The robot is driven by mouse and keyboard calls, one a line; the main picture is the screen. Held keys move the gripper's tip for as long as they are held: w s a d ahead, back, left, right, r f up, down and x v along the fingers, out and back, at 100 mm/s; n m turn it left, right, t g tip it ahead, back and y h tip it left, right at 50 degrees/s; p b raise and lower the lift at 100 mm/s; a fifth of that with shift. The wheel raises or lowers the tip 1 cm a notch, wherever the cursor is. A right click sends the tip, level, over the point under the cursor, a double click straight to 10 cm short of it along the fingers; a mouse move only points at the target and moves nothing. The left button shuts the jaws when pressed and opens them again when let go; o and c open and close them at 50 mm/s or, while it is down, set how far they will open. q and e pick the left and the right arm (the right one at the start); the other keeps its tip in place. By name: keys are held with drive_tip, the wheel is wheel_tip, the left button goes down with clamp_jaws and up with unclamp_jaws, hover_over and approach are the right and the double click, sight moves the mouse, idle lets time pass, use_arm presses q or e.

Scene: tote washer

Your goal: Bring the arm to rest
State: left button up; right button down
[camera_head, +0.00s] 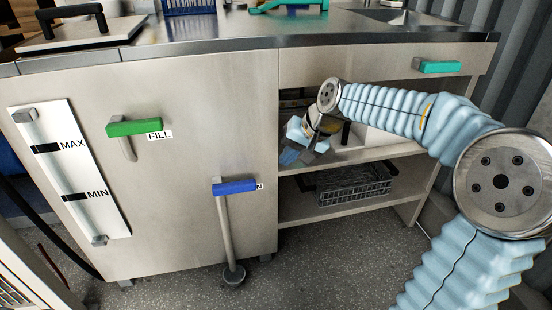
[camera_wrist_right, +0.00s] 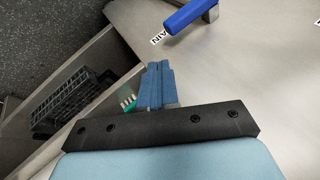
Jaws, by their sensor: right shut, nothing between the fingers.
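My right gripper (camera_head: 291,157) is in front of the open shelf space, to the right of the drain handle. Its blue fingers (camera_wrist_right: 158,85) are together in the right wrist view, with nothing held between them. My right arm comes in from the right of the head view in a pale blue ribbed sleeve and bends down at the wrist. My left gripper is not in view.
The cabinet front carries a green FILL handle (camera_head: 134,128), a blue drain handle (camera_head: 234,187) and a MAX/MIN level gauge (camera_head: 70,172). A dark wire basket (camera_head: 354,190) sits on the lower shelf. A teal drawer handle (camera_head: 438,67) is at upper right.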

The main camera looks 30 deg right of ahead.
idle(0.6)
drive_tip(key=a+f+n+g+p, duration=0.1)
drive_tip(key=a+f+p, duration=0.3)
drive_tip(key=f, duration=0.7)
drive_tip(key=a+f+n+g+p, duration=0.1)
drive_tip(key=a+f+g, duration=0.1)
drive_tip(key=a+f, duration=0.6)
drive_tip(key=s+a+f+n+g+p, duration=0.1)
drive_tip(key=s+a+f+p, duration=0.1)
drive_tip(key=s+a+f, duration=0.2)
drive_tip(key=s+a+f+n+g+y+p, duration=0.1)
drive_tip(key=s+a+f, duration=0.4)
drive_tip(key=s+f, duration=0.5)
drive_tip(key=s+p, duration=0.1)
drive_tip(key=s, duration=0.2)
drive_tip(key=shift+s+f+n, duration=0.2)
drive_tip(key=shift+f+n, duration=0.2)
